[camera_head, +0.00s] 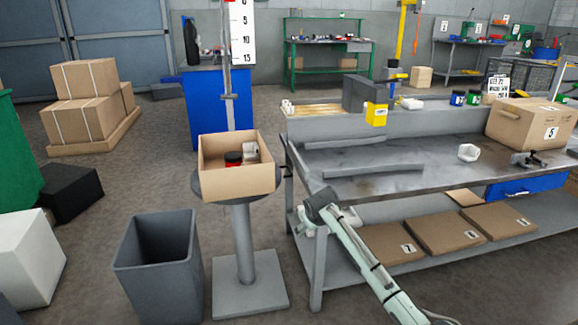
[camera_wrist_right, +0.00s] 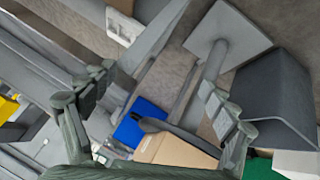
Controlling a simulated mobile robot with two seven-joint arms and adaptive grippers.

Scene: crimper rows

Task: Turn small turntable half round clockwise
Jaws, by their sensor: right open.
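The small turntable is a dark grey round plate (camera_head: 198,186) on a grey pedestal. An open cardboard box (camera_head: 238,184) sits on it and covers most of the plate. A red and black jar (camera_head: 233,160) and a pale piece show inside the box. In the right wrist view the box (camera_wrist_right: 178,152) and the plate's rim (camera_wrist_right: 152,125) show beyond the fingers. My right gripper (camera_head: 322,208) is open and empty, to the right of the turntable and apart from it, by the workbench's left end. Its spread fingers (camera_wrist_right: 150,105) also show in the right wrist view. My left gripper is not in view.
The workbench (camera_head: 410,180) stands close on the right, with flat boxes (camera_head: 455,228) on its lower shelf. A grey bin (camera_head: 158,265) stands left of the pedestal's base plate (camera_head: 250,285). A blue cabinet (camera_head: 205,110) is behind. Floor between bin and stacked cartons is open.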

